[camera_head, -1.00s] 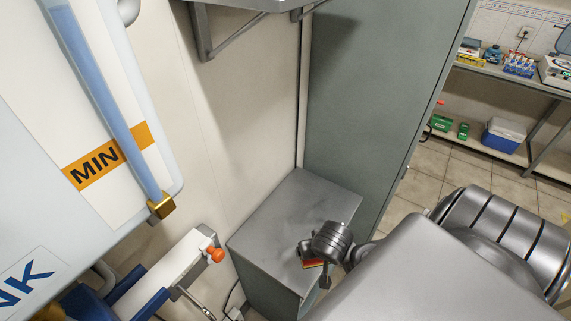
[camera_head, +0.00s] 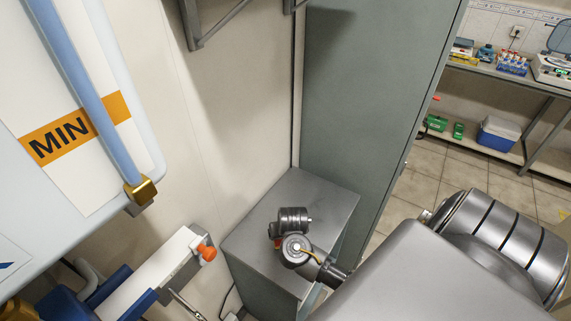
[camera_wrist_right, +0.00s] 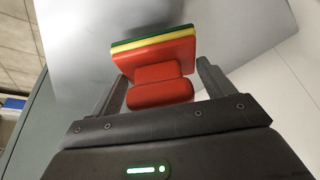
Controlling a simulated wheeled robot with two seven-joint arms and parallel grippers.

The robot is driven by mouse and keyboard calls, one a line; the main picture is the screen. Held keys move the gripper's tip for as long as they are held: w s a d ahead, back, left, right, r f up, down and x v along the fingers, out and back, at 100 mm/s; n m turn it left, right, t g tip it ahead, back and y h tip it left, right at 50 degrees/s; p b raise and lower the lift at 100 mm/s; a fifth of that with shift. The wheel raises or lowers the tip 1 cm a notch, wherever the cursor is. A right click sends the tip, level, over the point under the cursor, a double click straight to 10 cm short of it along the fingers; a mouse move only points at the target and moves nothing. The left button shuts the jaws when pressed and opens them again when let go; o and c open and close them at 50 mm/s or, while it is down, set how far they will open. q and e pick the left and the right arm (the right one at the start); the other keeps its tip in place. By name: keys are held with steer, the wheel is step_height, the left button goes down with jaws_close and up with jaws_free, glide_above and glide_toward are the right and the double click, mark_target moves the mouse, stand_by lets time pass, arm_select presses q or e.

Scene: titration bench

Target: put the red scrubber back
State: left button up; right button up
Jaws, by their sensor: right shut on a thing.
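The red scrubber (camera_wrist_right: 163,72) shows in the right wrist view as a red block with a rounded red handle and thin yellow and green layers on its far side. My right gripper (camera_wrist_right: 162,88) is shut on its handle, one finger on each side. In the head view my right wrist is over the low grey cabinet (camera_head: 325,198) and hides most of the gripper and scrubber. I cannot tell whether the scrubber touches the surface. My left gripper is not in view.
A tall grey-green cabinet (camera_head: 365,100) stands behind the low one. An orange-red knob (camera_head: 207,252) on a white arm is left of the low cabinet. A large tank marked MIN (camera_head: 60,140) fills the left. A bench (camera_head: 520,82) with lab items is far right.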

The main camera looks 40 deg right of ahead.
steer(key=f+b, duration=0.1)
steer(key=f, duration=0.1)
steer(key=f+b, duration=0.1)
steer(key=shift+w+f, duration=0.2)
steer(key=shift+f, duration=0.15)
steer(key=o, duration=0.8)
steer(key=p+v, duration=0.3)
steer(key=v, duration=0.2)
steer(key=p+v, duration=0.4)
steer(key=v, duration=0.1)
steer(key=shift+d+r, duration=0.2)
steer(key=shift+r, duration=0.05)
steer(key=shift+w+a+b, duration=0.2)
steer(key=shift+b, duration=0.35)
steer(key=shift+s+a+r, duration=0.15)
steer(key=shift+s+r, duration=0.45)
steer(key=shift+r, duration=0.2)
